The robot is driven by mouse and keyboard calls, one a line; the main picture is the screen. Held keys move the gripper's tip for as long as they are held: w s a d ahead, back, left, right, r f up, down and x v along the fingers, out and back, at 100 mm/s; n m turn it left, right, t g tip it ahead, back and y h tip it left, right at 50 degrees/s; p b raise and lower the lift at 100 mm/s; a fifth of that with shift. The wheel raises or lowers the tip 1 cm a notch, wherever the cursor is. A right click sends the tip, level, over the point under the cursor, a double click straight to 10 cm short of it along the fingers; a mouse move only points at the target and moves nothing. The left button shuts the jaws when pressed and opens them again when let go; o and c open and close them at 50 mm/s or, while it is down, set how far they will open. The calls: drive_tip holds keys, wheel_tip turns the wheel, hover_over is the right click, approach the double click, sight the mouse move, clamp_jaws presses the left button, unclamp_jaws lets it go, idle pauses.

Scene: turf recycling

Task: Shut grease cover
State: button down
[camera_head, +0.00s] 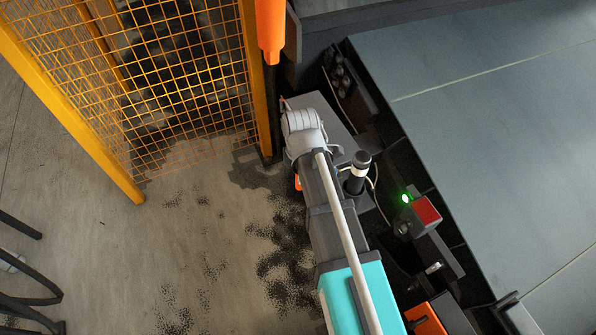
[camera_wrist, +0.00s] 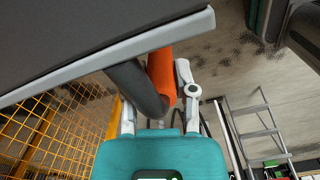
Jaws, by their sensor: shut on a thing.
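In the wrist view my gripper (camera_wrist: 158,105) has one pale finger on each side of a dark rounded bar (camera_wrist: 138,88) and is shut on it. An orange tube (camera_wrist: 162,66) stands right behind the bar. I cannot tell whether the bar belongs to the grease cover. A dark flat panel with a pale edge (camera_wrist: 95,45) fills the upper left, close above the bar; I cannot tell if it is the cover. In the head view my arm reaches up to a grey box (camera_head: 336,122), and my gripper is hidden beneath the wrist.
A yellow mesh fence (camera_head: 185,85) stands left of the arm, with an orange and black post (camera_head: 270,30) at its corner. A wide grey belt (camera_head: 480,110) lies to the right. A red box with a green light (camera_head: 425,211) sits beside the arm. The floor at left is dirty.

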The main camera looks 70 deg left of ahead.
drive_tip(key=c, duration=0.8)
unclamp_jaws()
drive_tip(key=shift+s+a, duration=0.1)
drive_tip(key=shift+s, duration=0.05)
drive_tip(key=o, duration=0.4)
drive_tip(key=shift+s, duration=0.15)
drive_tip(key=shift+c, duration=0.2)
